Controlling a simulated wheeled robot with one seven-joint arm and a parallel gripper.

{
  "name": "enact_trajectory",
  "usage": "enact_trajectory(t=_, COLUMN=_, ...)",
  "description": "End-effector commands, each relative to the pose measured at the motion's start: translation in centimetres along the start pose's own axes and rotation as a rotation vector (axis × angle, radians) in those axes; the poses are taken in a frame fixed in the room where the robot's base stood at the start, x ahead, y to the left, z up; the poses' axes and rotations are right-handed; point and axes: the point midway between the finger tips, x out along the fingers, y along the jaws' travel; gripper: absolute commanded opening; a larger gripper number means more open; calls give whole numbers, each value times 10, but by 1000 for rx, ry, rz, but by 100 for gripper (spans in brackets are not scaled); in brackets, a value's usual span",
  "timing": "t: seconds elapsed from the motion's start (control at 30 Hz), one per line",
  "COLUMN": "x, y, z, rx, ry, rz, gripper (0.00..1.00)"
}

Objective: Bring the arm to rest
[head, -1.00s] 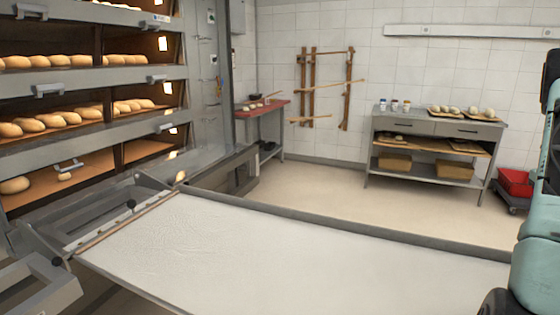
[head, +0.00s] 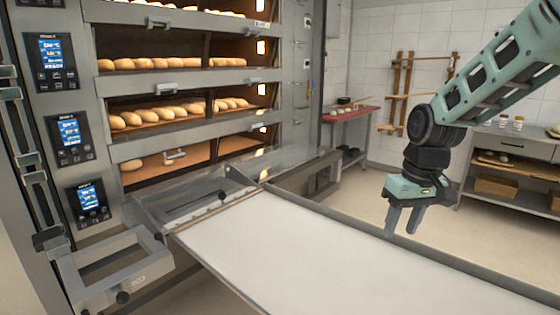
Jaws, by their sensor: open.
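My gripper (head: 402,228) hangs from my green arm at the right of the head view. Its jaws point down and are open. It appears above the far edge of the white loader belt (head: 330,262), with nothing visible between its fingers. The arm comes in from the upper right corner and bends down at a black joint. The gripper's height over the belt cannot be told from this view.
The deck oven (head: 285,90) stands at the left with bread loaves (head: 160,115) on its decks. A grey metal frame (head: 115,275) sits at the belt's left end. A red-topped table (head: 350,113) and a workbench (head: 515,145) stand behind. Floor shows beyond the belt.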

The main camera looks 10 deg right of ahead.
Motion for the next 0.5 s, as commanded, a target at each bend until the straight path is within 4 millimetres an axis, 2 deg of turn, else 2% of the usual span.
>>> enact_trajectory(t=0.03, x=-3, y=-39, z=15, rx=-70, ry=-10, rz=-7, gripper=43)
enact_trajectory(t=0.1, x=-3, y=-84, z=39, rx=-154, ry=-21, rz=-13, gripper=43)
enact_trajectory(t=0.17, x=-3, y=-118, z=66, rx=-229, ry=-34, rz=-16, gripper=43)
enact_trajectory(t=0.2, x=-2, y=-138, z=85, rx=-278, ry=-40, rz=-17, gripper=43)
enact_trajectory(t=0.33, x=-1, y=-183, z=148, rx=-421, ry=-60, rz=-9, gripper=43)
enact_trajectory(t=0.4, x=0, y=-194, z=175, rx=-479, ry=-68, rz=-2, gripper=43)
enact_trajectory(t=0.5, x=2, y=-201, z=200, rx=-531, ry=-74, rz=6, gripper=43)
